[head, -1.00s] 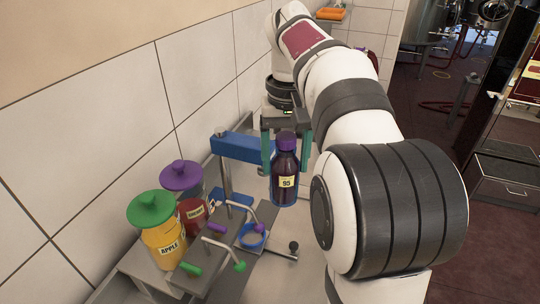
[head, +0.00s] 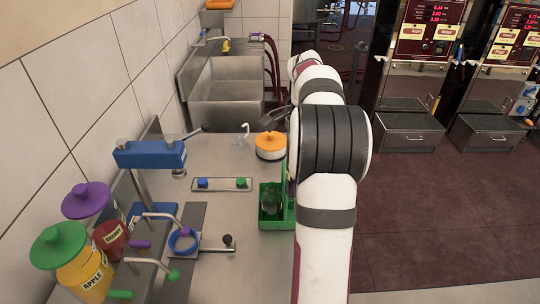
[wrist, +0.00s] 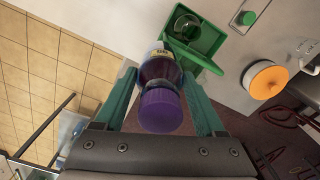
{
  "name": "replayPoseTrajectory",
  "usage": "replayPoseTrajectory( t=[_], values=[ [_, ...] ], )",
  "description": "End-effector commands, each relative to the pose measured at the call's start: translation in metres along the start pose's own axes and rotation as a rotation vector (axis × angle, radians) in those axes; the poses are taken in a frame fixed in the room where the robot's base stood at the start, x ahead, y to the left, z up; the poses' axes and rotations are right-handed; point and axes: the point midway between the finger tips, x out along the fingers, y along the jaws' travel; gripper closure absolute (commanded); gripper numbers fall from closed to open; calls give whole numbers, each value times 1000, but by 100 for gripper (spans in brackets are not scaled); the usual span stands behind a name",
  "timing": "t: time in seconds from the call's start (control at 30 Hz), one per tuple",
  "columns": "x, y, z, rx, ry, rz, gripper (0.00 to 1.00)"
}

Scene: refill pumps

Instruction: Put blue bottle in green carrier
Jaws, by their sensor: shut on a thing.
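My gripper (wrist: 160,80) is shut on the bottle (wrist: 158,70) in the wrist view. The bottle has a purple cap, a yellowish label and dark bluish-purple sides. Its cap points toward the wrist camera. The green carrier (wrist: 213,40) lies just past the bottle's far end in the wrist view, up and to the right. A clear round thing sits in one of its compartments. In the head view the green carrier (head: 264,222) stands on the steel counter, partly behind my arm. My gripper and the held bottle are hidden there.
An orange-lidded pot (head: 271,147) stands behind the carrier. A plate with blue and green buttons (head: 222,184) lies to its left. The blue-headed stand (head: 150,154), pump taps and lidded jars (head: 78,262) are farther left. A sink (head: 228,85) is at the back.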

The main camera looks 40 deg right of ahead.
Motion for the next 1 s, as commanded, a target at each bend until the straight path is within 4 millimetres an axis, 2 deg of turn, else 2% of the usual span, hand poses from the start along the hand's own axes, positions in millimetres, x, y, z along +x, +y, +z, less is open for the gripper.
replayPoseTrajectory(
  t=[0.13,0.37,0.5,0.7,1.0],
  values=[
    [15,3,-21,118,0,1,100],
    [42,-2,-36,173,-1,1,100],
    [59,-12,-35,116,-1,2,100],
    [74,-24,-28,22,-1,0,100],
    [100,-26,-26,-8,0,0,100]
  ],
)
